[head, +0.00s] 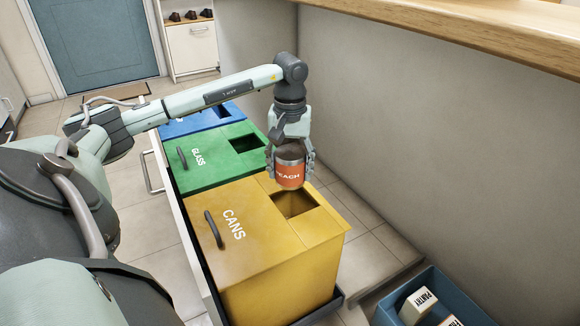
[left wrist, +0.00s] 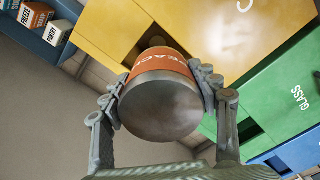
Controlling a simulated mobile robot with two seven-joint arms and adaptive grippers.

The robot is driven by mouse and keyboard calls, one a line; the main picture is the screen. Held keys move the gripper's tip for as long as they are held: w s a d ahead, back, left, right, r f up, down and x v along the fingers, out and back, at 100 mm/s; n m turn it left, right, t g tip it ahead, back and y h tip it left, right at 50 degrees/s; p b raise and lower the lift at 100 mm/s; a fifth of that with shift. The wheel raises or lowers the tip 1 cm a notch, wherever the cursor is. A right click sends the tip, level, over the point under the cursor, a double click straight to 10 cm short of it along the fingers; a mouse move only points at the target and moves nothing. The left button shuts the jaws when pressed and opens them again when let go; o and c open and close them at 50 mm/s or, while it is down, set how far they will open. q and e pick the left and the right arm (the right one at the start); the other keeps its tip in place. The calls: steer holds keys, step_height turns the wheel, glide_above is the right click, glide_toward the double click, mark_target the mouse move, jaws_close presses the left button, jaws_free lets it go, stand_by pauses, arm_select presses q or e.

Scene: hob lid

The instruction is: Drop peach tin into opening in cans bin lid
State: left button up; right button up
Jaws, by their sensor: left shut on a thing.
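The peach tin (head: 289,174) has an orange label and bare metal ends. My left gripper (head: 290,160) is shut on it and holds it above the far edge of the yellow cans bin (head: 240,262). The tin (left wrist: 160,95) also shows in the left wrist view, between the two fingers of the left gripper (left wrist: 162,92). The square opening (head: 294,204) in the cans bin lid lies just below and beside the tin in the head view. In the left wrist view the tin partly hides the opening (left wrist: 152,38). My right gripper is not in view.
A green glass bin (head: 205,172) and a blue bin (head: 190,122) stand behind the cans bin in the same drawer. A blue crate (head: 392,305) with boxes is at the lower right. A wooden counter (head: 470,30) and wall run along the right.

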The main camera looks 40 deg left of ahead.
arm_select(q)
steer(key=shift+f+b, duration=0.65)
steer(key=shift+f, duration=0.35)
steer(key=o, duration=1.2)
step_height(320, 180, up, 12)
steer(key=shift+r, duration=0.1)
